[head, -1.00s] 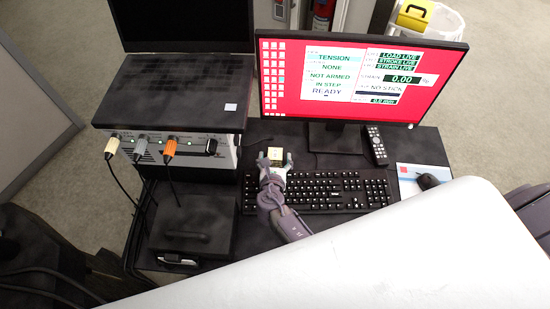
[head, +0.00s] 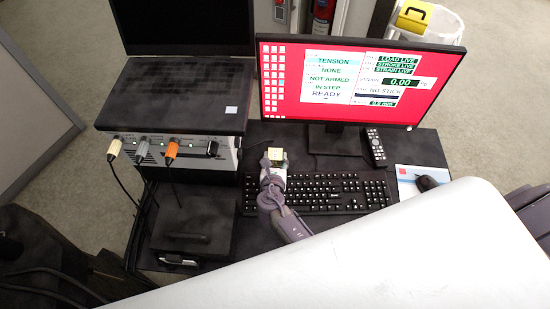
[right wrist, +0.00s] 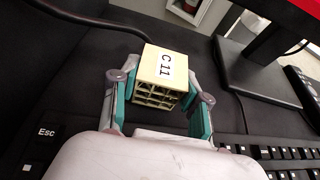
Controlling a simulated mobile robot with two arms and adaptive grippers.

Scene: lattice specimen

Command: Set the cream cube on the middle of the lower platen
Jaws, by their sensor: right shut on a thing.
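The cream cube (head: 276,151) is a small lattice block in the head view, behind the keyboard. In the right wrist view the cube (right wrist: 164,66) shows a flat top labelled "C11" and an open lattice side. My right gripper (head: 273,160) is shut on the cube, with one teal-padded finger on either side of it. The right gripper (right wrist: 163,92) also shows in the right wrist view. I cannot tell whether the cube still touches the desk. The lower platen is not in view in either picture, and neither is my left gripper.
A black keyboard (head: 325,193) lies just in front of the cube. The monitor (head: 360,85) stands behind on its base, with a remote (head: 375,146) to its right. A controller box (head: 180,150) with a laptop (head: 175,90) on top is at left. A mouse (head: 428,182) lies at right.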

